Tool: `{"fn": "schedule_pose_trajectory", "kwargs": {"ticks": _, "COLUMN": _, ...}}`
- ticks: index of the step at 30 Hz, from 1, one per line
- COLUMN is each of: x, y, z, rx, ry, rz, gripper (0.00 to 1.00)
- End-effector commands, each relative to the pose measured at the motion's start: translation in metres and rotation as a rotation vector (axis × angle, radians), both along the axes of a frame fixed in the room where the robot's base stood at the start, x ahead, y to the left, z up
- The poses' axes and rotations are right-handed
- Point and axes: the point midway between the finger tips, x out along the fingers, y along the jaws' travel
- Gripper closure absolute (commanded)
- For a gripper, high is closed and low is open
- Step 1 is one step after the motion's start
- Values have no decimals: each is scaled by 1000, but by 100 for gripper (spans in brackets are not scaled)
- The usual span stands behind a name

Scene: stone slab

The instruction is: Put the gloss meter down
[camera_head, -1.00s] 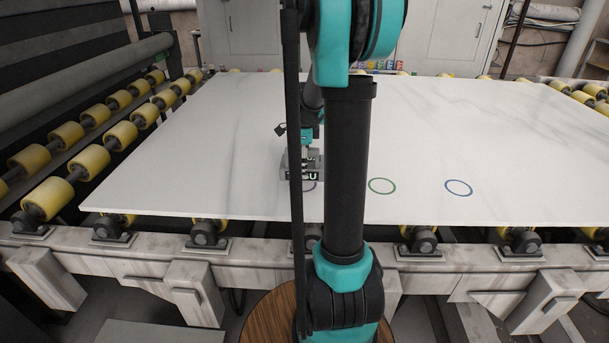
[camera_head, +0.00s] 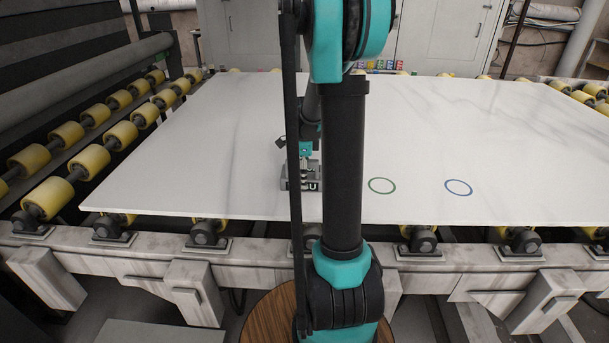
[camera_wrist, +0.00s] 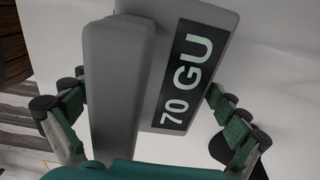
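The gloss meter (camera_head: 287,184) is a grey block with a raised handle bar and a dark display reading "70 GU". It stands on the white slab (camera_head: 230,120), left of the green ring. My gripper (camera_head: 306,158) is right above it, pointing down. In the wrist view the gloss meter (camera_wrist: 115,90) lies between the two spread fingers of my gripper (camera_wrist: 150,120). The right finger stands clear of the handle; the left one is close to it, and contact there cannot be told. My arm hides the meter's right part in the head view.
A green ring (camera_head: 382,186) and a blue ring (camera_head: 458,188) are marked on the slab to the right, both empty. Yellow rollers (camera_head: 89,159) line the left side. The slab's front edge is close below the meter. Much of the slab is clear.

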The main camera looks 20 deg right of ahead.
Motion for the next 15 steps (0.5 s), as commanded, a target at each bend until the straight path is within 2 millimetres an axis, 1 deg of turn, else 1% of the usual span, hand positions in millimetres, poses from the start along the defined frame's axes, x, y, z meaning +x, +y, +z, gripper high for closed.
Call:
{"fn": "schedule_pose_trajectory", "kwargs": {"ticks": 9, "x": 0, "y": 0, "z": 2, "rx": 0, "ry": 0, "rz": 0, "gripper": 0}}
{"fn": "schedule_pose_trajectory", "kwargs": {"ticks": 11, "x": 0, "y": 0, "z": 6, "rx": 0, "ry": 0, "rz": 0, "gripper": 0}}
{"fn": "schedule_pose_trajectory", "kwargs": {"ticks": 15, "x": -1, "y": 0, "z": 24, "rx": 0, "ry": 0, "rz": 0, "gripper": 0}}
